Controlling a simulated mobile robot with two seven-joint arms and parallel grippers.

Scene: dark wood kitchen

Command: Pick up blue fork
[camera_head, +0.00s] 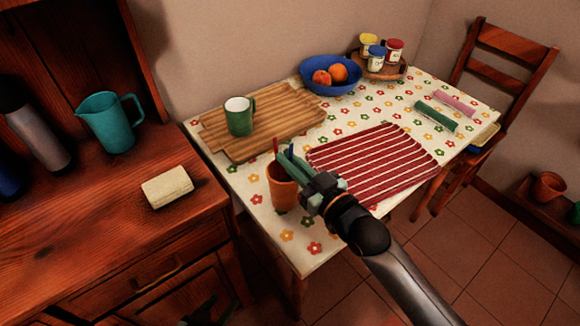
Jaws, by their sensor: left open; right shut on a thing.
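An orange cup (283,190) stands near the table's front left edge with thin utensil handles sticking up from it. One handle is red; a blue one, which I take as the blue fork (291,151), rises beside it. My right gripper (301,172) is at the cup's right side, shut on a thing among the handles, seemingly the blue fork. Its fingers and the utensils overlap, so the exact contact is hidden. My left gripper (207,310) shows only as a dark shape at the bottom edge, low in front of the cabinet, open and away from the cup.
A green mug (239,117) stands on a wooden board (287,104) behind the cup. A red striped mat (375,162) lies to the right. A blue bowl (314,85) holds peaches farther back. A wooden counter (90,225) with a sponge (167,187) is at the left.

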